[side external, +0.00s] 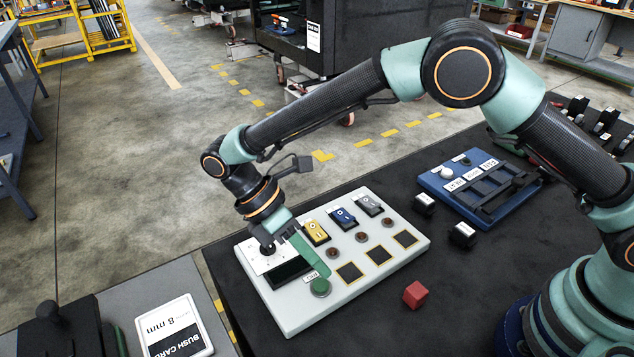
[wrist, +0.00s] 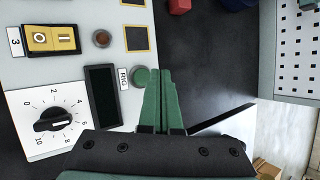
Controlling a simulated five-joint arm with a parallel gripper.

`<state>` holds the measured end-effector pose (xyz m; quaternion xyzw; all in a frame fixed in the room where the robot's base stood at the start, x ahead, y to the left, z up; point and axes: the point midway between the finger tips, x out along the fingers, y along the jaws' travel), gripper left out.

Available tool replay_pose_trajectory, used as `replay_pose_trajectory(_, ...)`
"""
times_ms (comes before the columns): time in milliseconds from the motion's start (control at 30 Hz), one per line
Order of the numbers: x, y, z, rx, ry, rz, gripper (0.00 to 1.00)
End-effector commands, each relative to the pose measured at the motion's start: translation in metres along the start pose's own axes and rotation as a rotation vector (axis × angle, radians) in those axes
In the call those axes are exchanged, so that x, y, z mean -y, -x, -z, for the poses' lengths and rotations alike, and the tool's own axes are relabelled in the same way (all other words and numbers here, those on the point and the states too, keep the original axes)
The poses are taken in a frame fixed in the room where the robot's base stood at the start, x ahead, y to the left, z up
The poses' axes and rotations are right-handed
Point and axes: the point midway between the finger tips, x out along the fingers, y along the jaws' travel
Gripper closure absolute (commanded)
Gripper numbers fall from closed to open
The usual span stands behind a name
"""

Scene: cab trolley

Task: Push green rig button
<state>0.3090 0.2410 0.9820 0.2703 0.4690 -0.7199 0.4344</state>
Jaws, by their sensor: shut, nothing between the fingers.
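The green rig button (side external: 320,287) is a round green cap on the white control panel (side external: 375,290), near the panel's front edge. In the wrist view the button (wrist: 141,75) sits beside the RIG label (wrist: 123,79), and my finger partly covers its right side. My gripper (side external: 325,274) is shut and empty, with its green fingers slanting down to just by the button. In the wrist view the shut fingertips (wrist: 159,71) are slightly right of the button. I cannot tell whether they touch it.
A dial (wrist: 53,119) and a dark display (wrist: 102,95) lie left of the button. Yellow, blue and grey rocker switches (side external: 368,204) line the panel's back. A red cube (side external: 416,295) and a blue board (side external: 478,180) are on the dark tabletop to the right.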

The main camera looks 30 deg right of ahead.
Motion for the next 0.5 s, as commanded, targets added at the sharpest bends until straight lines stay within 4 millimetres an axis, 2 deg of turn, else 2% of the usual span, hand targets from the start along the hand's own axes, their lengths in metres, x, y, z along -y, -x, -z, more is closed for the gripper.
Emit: replay_pose_trajectory(500, 0.019, 0.034, -0.017, 0.0, 0.0, 0.0, 1.0)
